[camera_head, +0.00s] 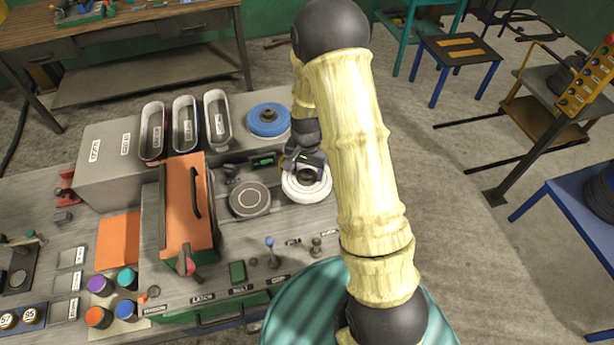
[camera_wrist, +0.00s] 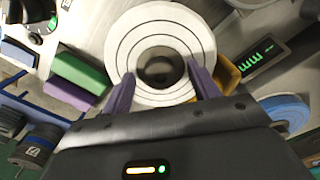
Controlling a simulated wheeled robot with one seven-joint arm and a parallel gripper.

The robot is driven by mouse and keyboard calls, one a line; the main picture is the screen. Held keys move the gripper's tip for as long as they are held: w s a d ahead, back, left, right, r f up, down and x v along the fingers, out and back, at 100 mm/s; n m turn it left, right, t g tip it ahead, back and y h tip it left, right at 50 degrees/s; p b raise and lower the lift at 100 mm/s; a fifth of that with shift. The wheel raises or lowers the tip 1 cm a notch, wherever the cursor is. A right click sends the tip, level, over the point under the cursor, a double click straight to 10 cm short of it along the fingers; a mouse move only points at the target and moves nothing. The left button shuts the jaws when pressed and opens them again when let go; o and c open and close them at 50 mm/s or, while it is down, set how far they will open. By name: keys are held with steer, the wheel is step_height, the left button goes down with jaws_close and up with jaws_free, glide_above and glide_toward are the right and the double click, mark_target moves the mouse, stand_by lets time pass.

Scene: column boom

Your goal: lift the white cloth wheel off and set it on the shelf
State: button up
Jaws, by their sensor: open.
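The white cloth wheel (camera_head: 318,191) sits at the right end of the grey machine bench. In the wrist view it is a flat white disc (camera_wrist: 160,20) with dark concentric rings and a dark hub in its centre hole. My gripper (camera_head: 304,168) is over the wheel's far side in the head view. In the wrist view my gripper (camera_wrist: 162,88) is open, with its purple fingers apart over the near part of the wheel. Contact between fingers and wheel cannot be told. A raised grey ledge (camera_head: 105,165), possibly the shelf, runs along the back.
The ledge carries several oval bins (camera_head: 184,125) and a blue wheel (camera_head: 268,118) at its right. A grey disc (camera_head: 249,199) sits left of the white wheel. An orange hinged cover (camera_head: 186,205) stands further left. A green-lit display (camera_wrist: 264,58) is close to the wheel.

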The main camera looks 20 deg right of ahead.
mark_target(311, 190)
stand_by(0.5)
jaws_close()
steer(key=shift+w+r+b, duration=0.1)
steer(key=shift+r+b, duration=0.05)
steer(key=shift+b, duration=0.2)
steer(key=shift+r, duration=0.2)
steer(key=shift+s+r+b, duration=0.1)
steer(key=shift+s+b, duration=0.15)
steer(key=shift+b, duration=0.4)
steer(key=s+b, duration=0.2)
steer(key=s, duration=0.2)
steer(key=shift+b, duration=0.3)
step_height(311, 190, up, 14)
steer(key=b, duration=0.2)
steer(key=shift+w, duration=0.2)
steer(key=shift+r, duration=0.1)
